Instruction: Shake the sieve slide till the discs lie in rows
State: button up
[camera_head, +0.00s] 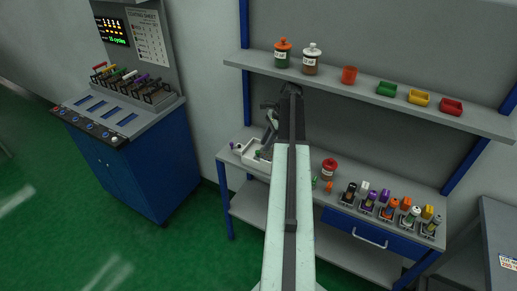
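No sieve slide or rows of discs can be made out for certain. A small white tray (249,160) sits at the left end of the grey workbench, with small dark and green bits in it, too small to name. My arm reaches up the middle of the view and bends down at its far end. My gripper (266,150) hangs over or at the tray, small and partly hidden by my arm. I cannot tell whether its fingers are open or hold anything.
A blue cabinet (142,175) with slots and coloured handles stands left, beneath a lit screen (112,31). Jars and coloured bins line the shelf (345,83) above the bench. A red-lidded jar (329,169) and several capped holders (390,208) stand right of my arm. Green floor lies open at left.

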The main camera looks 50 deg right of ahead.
aim_at(258, 151)
jog(key=shift+w+a, duration=0.25)
jog(key=shift+a, duration=0.3)
jog(key=shift+w+a, duration=0.25)
jog(key=shift+a, duration=0.25)
jog(key=shift+d+b+x, duration=0.2)
jog(key=shift+b+x, duration=0.75)
jog(key=shift+b, duration=0.1)
jog(key=shift+w+a+f+b, duration=0.1)
jog(key=shift+a+f+b, duration=0.1)
jog(key=shift+f+b, duration=0.25)
grip_shut()
